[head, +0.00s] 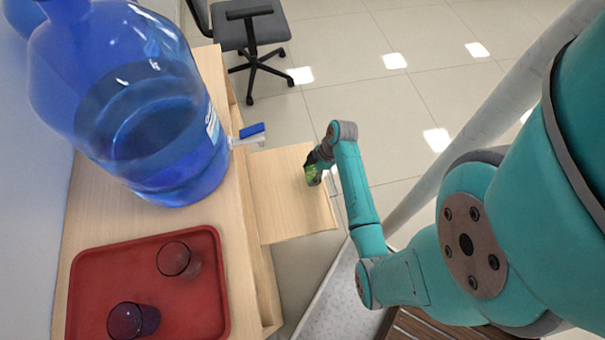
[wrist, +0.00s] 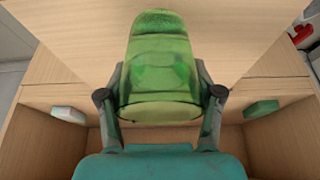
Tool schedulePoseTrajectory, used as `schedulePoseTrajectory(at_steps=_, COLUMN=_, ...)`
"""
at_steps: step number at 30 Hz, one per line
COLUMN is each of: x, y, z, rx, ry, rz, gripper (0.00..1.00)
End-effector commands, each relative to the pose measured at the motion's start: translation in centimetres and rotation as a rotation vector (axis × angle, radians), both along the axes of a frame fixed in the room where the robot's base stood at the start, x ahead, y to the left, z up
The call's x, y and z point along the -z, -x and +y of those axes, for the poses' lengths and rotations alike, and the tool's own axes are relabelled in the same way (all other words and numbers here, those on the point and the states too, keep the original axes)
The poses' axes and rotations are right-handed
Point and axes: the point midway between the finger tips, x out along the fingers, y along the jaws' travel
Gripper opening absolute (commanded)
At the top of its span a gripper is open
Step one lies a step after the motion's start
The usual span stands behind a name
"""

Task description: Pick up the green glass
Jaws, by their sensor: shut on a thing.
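The green glass (wrist: 160,65) fills the middle of the wrist view, with a finger of my gripper (wrist: 160,105) on each side of it. My gripper is shut on the glass. In the head view the green glass (head: 312,175) shows small at the end of my arm, over the pale wooden shelf that juts from the counter. My gripper (head: 316,163) partly hides it there. I cannot tell whether the glass touches the shelf or is held just above it.
A red tray (head: 90,285) on the counter holds a clear glass (head: 178,260) and a dark purple glass (head: 133,321). A large blue water bottle (head: 150,120) with a tap (head: 248,135) stands behind it. An office chair (head: 250,35) is on the open tiled floor.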

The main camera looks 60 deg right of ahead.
Motion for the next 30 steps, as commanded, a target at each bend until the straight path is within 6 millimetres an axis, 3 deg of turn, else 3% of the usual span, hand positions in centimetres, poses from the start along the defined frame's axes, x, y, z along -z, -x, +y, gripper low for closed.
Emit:
schedulePoseTrajectory(at_steps=12, x=0.0, y=1.6, z=-1.7, rx=0.002, ry=0.001, rz=-0.001, gripper=0.10)
schedulePoseTrajectory(at_steps=30, x=0.0, y=2.0, z=-2.0, rx=0.000, ry=0.001, rz=-0.001, gripper=0.10)
